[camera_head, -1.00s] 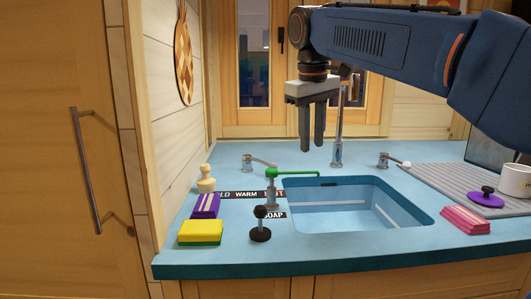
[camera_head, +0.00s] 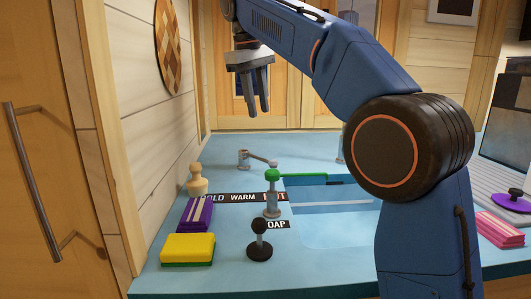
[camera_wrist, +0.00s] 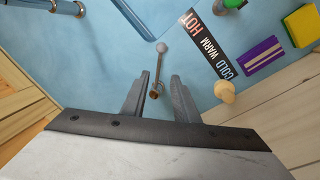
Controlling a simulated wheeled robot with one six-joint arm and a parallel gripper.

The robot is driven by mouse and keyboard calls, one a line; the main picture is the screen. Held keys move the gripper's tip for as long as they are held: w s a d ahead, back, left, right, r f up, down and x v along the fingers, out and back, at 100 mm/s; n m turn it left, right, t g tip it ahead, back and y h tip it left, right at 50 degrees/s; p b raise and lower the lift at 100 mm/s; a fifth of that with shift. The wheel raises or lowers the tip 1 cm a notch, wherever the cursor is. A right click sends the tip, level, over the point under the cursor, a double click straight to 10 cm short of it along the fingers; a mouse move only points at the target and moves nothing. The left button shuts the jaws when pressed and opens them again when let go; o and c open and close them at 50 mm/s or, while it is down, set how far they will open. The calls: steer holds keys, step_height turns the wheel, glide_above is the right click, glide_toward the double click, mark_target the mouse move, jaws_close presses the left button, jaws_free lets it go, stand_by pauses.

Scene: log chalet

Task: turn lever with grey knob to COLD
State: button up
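The lever with the grey knob (camera_head: 258,158) stands on the blue counter behind the green-handled lever. Its arm points right and slightly toward the front in the head view, on the HOT side of the label strip. The black label strip (camera_head: 230,197) reads COLD, WARM, HOT from left to right; COLD is partly hidden by a wooden-looking peg. My gripper (camera_head: 258,104) is open and empty, pointing down above and behind the lever. In the wrist view, the lever (camera_wrist: 159,68) lies below my gripper (camera_wrist: 162,78), its pivot seen between the fingers and its knob beyond the fingertips.
The green-handled lever (camera_head: 272,194) and a dark-knobbed lever (camera_head: 259,240) stand nearer the front. The peg (camera_head: 196,180), purple block (camera_head: 196,213) and yellow sponge (camera_head: 188,248) line the left. My arm covers part of the sink (camera_head: 315,235). A wall bounds the left side.

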glide_toward(257, 158)
steer(key=d+f, duration=0.1)
steer(key=f, duration=0.1)
steer(key=s+d+f, duration=0.1)
steer(key=f, duration=0.1)
steer(key=s+d+f, duration=0.1)
steer(key=d+f, duration=0.1)
steer(key=shift+f, duration=0.35)
jaws_close()
stand_by(1.2)
